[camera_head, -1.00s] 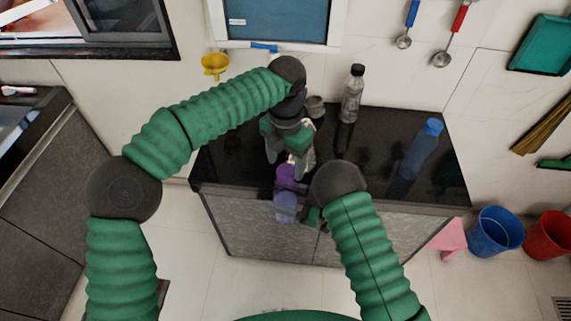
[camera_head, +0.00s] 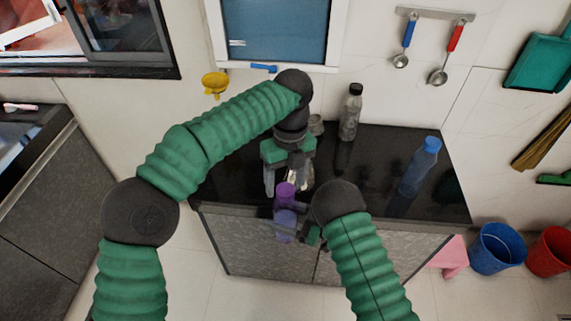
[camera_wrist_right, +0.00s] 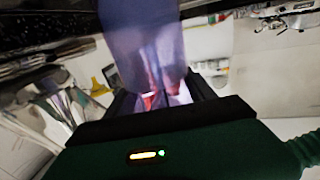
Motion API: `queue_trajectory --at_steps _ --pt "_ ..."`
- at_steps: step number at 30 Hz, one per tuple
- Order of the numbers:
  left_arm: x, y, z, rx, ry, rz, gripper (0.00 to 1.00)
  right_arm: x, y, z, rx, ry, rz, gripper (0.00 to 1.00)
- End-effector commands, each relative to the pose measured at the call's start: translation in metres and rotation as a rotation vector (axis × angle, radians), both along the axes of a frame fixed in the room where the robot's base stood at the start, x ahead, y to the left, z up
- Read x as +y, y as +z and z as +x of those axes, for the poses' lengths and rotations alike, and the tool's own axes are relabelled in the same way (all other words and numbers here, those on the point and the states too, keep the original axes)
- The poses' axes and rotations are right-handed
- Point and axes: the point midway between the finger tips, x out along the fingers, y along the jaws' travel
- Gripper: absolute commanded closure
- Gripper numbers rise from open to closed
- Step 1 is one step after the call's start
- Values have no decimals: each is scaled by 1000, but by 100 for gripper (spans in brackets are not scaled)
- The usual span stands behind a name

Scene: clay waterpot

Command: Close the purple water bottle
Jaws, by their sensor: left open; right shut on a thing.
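The purple water bottle (camera_head: 284,226) stands about upright at the front edge of the black counter, its lower part in front of the cabinet face. A darker purple cap (camera_head: 285,191) shows at its top; I cannot tell if it is fully seated. My right gripper (camera_head: 292,227) is shut on the bottle's body. In the right wrist view the translucent purple bottle (camera_wrist_right: 143,40) fills the space between the jaws. My left gripper (camera_head: 288,188) is open and points down above the counter, its fingers to either side of the cap in the picture. Contact with the cap cannot be told.
A clear bottle with a black cap (camera_head: 350,113) stands at the back of the counter (camera_head: 375,155). A blue bottle (camera_head: 421,167) stands at the right. A small grey cup (camera_head: 316,125) is behind my left gripper. Blue (camera_head: 497,250) and red buckets (camera_head: 549,257) are on the floor.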

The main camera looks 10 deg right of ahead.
Motion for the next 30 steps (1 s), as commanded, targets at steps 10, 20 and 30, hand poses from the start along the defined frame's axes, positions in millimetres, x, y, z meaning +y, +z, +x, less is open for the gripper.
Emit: queue_trajectory --at_steps 10,20,30 --pt "0 3 -1 -67 1222 100 35 0 0 0 0 0 1 100" --pt "0 21 4 -129 2406 138 35 0 0 0 0 0 0 100" --pt "-1 42 11 91 -3014 -123 35 0 0 0 0 0 0 100"
